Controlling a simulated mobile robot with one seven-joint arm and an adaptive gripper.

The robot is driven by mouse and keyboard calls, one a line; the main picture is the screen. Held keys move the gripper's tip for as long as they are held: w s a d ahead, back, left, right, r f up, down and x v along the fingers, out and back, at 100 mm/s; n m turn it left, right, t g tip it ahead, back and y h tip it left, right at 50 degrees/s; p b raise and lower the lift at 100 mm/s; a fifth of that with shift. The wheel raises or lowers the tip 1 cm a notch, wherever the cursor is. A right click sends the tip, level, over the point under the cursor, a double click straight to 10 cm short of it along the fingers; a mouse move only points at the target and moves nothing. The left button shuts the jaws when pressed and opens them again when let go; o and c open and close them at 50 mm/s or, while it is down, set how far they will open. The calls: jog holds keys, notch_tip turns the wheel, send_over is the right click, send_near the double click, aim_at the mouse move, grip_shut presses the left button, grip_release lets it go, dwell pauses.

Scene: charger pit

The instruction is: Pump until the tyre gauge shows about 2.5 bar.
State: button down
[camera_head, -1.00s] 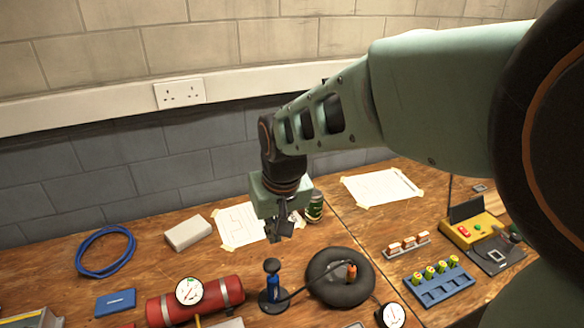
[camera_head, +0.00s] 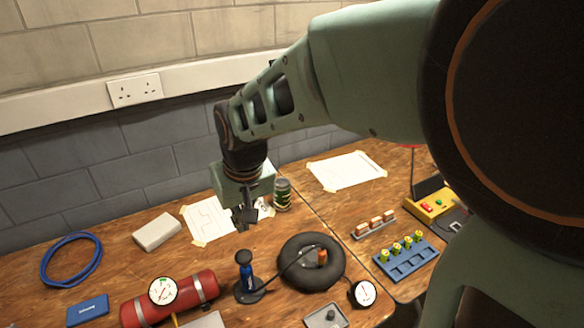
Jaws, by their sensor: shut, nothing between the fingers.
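A small hand pump with a blue barrel (camera_head: 246,277) and a black top handle stands upright on the bench. A black hose runs from it to the black tyre (camera_head: 296,278), which lies flat with an orange-topped piece in its middle. A round white gauge (camera_head: 363,293) sits at the tyre's lower right; its needle and scale are too small to read. My gripper (camera_head: 244,221) points down, shut and empty, and appears above and behind the pump handle, apart from it. The exact gap in depth is hard to tell.
A red cylinder (camera_head: 190,296) with its own dial (camera_head: 163,290) lies left of the pump. A blue battery rack (camera_head: 407,259) is at the right. A grey tray (camera_head: 326,316) sits in front of the tyre.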

jog(key=shift+r+p, duration=0.65)
jog(key=shift+r, duration=0.3)
send_near(243, 254)
jog(key=x, duration=0.5)
jog(key=shift+w+a+f, duration=0.1)
jog(key=shift+w+f, duration=0.05)
jog(key=shift+f, duration=0.6)
jog(key=shift+f, duration=0.1)
